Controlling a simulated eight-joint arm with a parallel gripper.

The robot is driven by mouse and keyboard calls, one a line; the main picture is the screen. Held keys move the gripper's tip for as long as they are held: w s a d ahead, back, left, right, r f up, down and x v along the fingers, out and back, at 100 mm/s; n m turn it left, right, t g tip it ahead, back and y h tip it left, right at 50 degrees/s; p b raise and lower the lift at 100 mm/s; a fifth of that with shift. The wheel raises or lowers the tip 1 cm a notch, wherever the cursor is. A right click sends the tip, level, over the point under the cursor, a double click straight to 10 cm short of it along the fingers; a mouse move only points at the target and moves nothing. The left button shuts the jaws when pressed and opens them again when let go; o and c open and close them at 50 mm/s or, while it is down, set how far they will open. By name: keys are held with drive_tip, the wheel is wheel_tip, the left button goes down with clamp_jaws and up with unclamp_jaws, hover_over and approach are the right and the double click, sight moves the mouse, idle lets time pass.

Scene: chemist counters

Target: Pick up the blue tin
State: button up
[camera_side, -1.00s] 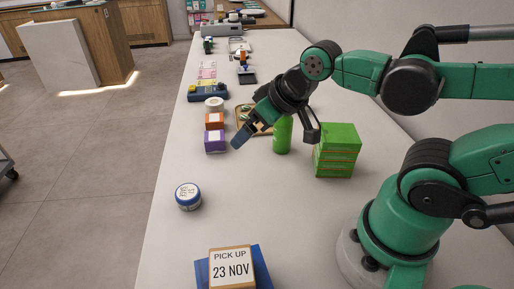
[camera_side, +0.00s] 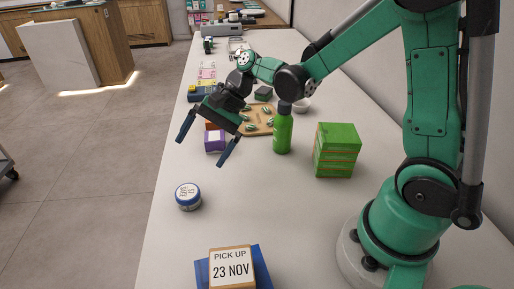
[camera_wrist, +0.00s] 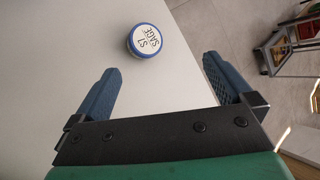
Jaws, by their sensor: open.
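The blue tin (camera_side: 188,197) is a small round tin with a blue rim and a white labelled lid. It stands upright on the white counter near its left edge in the side view. In the wrist view the tin (camera_wrist: 145,40) lies ahead of and between my fingers, its lid facing the camera. My gripper (camera_side: 203,152) is open and empty, above the counter and farther back than the tin. Its two blue fingers are spread wide and touch nothing. In the wrist view my gripper (camera_wrist: 160,78) also shows open.
A purple box (camera_side: 214,141) stands behind the tin, partly below my gripper. A green bottle (camera_side: 283,132) and stacked green boxes (camera_side: 336,152) stand to the right. A "PICK UP 23 NOV" block (camera_side: 231,267) sits in front. The counter around the tin is clear.

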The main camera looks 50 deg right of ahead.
sight(188, 191)
drive_tip(key=f+m+y, duration=0.1)
drive_tip(key=f, duration=0.1)
drive_tip(key=f+m+g+y, duration=0.1)
drive_tip(key=f+m+y, duration=0.1)
drive_tip(key=w+f+m+g+y, duration=0.1)
drive_tip(key=f+m+y, duration=0.1)
drive_tip(key=shift+a+f, duration=0.2)
drive_tip(key=shift+f, duration=0.2)
drive_tip(key=shift+s+a+f+m+y, duration=0.1)
drive_tip(key=shift+s+f+m+y, duration=0.2)
drive_tip(key=shift+f+y, duration=0.15)
drive_tip(key=shift+x, duration=2.7)
drive_tip(key=c, duration=1.3)
drive_tip(key=shift+c, duration=0.2)
drive_tip(key=shift+r, duration=0.15)
